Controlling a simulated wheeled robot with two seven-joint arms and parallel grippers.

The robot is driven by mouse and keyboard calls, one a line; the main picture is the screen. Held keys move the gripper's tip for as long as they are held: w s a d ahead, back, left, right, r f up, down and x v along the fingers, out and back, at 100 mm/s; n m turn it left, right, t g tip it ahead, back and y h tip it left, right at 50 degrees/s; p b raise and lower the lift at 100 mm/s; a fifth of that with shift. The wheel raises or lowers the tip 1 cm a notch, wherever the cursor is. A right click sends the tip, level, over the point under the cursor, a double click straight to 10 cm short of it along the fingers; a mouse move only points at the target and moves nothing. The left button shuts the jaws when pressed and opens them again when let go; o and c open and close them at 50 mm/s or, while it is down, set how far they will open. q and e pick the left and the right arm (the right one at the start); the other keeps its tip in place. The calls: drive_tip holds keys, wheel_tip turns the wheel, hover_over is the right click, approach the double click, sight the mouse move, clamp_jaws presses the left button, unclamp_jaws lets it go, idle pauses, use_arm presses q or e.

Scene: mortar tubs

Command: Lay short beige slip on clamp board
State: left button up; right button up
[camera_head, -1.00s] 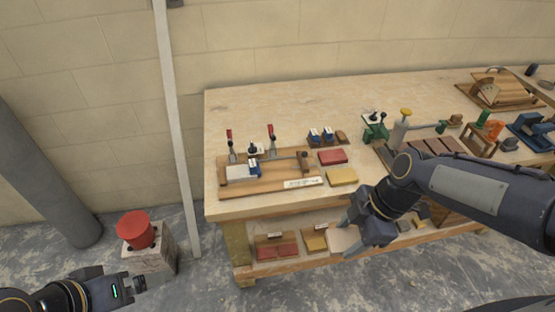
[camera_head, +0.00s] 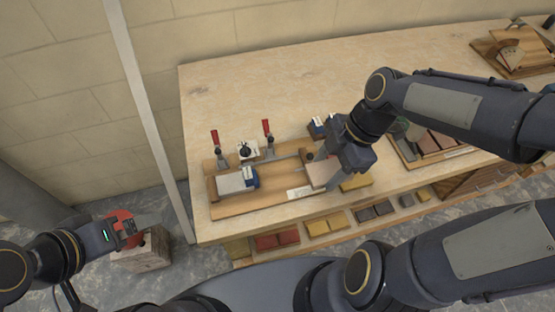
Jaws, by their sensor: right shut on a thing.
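The wooden clamp board (camera_head: 262,202) lies on the bench, with two red-handled clamps (camera_head: 215,140) along its back edge. A grey-white piece with a blue block (camera_head: 236,180) sits at its left part. My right gripper (camera_head: 331,180) is shut on a beige slip (camera_head: 320,172) at the board's right end. I cannot tell whether the slip touches the board. The gripper hides part of the slip and the board's right edge. My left gripper (camera_head: 138,228) is at lower left, away from the bench, in front of a red object; its jaws are too small to judge.
A yellow slip (camera_head: 355,183) lies right of the board, partly behind my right gripper. A small blue-topped item (camera_head: 317,126) stands behind. A shelf below holds red slips (camera_head: 277,240) and yellow slips (camera_head: 326,224).

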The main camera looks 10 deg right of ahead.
drive_tip(key=w+a+f, duration=0.3)
drive_tip(key=w+a, duration=0.1)
drive_tip(key=w, duration=0.1)
hover_over(276, 176)
drive_tip(key=d, duration=0.2)
wheel_tip(276, 176, down, 5)
drive_tip(key=shift+s+a+f+p, duration=0.1)
drive_tip(key=shift+a+f+p, duration=0.1)
drive_tip(key=shift+p, duration=0.1)
drive_tip(key=shift+a+f, duration=0.1)
drive_tip(key=shift+f, duration=0.2)
drive_tip(key=shift+w+f, duration=0.2)
drive_tip(key=shift+f, duration=1.4)
drive_tip(key=shift+f, duration=0.1)
drive_tip(key=o, duration=0.9)
